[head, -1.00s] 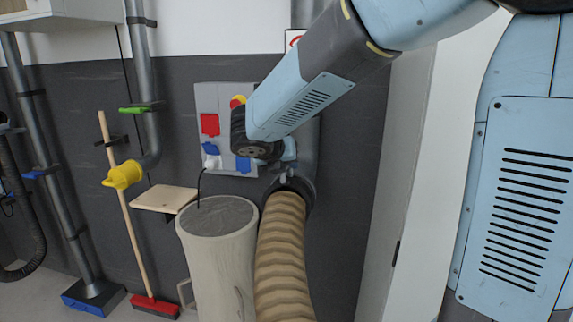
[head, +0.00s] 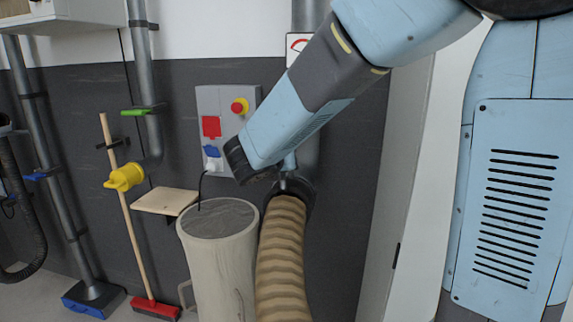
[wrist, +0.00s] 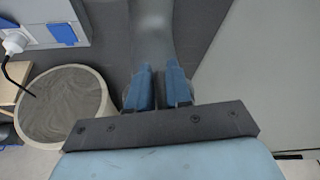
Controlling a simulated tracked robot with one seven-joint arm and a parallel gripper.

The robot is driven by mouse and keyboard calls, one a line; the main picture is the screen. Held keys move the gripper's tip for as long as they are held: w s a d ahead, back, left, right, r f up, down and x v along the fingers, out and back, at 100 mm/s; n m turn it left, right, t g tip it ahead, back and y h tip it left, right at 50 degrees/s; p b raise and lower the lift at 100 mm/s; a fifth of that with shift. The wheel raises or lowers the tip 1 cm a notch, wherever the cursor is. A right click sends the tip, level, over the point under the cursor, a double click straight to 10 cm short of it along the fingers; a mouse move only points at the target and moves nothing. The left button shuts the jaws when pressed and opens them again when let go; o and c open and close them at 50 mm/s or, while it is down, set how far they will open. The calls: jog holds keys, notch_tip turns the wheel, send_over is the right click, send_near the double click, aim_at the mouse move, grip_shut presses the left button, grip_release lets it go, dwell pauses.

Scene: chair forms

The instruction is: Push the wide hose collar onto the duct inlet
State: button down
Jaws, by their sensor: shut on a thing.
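The wide hose collar (head: 299,188) is a dark ring at the top of the tan ribbed hose (head: 282,255) in the head view. My gripper (head: 289,168) is above it and shut on its upper side; the grip itself is small and partly hidden. In the wrist view the two blue fingers of my gripper (wrist: 159,88) stand close together, and the collar cannot be made out. The grey duct (wrist: 152,38) runs beyond the fingertips; it also shows behind my arm in the head view (head: 308,158). Its inlet mouth is hidden, so I cannot tell whether the collar is around it.
A pale drum with a grey top (head: 218,218) stands just left of the hose. A control panel (head: 212,100) with a red button is on the wall. A small wooden shelf (head: 165,201) and a broom (head: 123,210) are further left. A pale panel (head: 395,200) stands right.

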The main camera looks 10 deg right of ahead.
jog(key=shift+w+d, duration=0.2)
jog(key=shift+d, duration=0.3)
jog(key=c, duration=1)
grip_release()
jog(key=shift+o, duration=0.2)
jog(key=shift+s, duration=0.1)
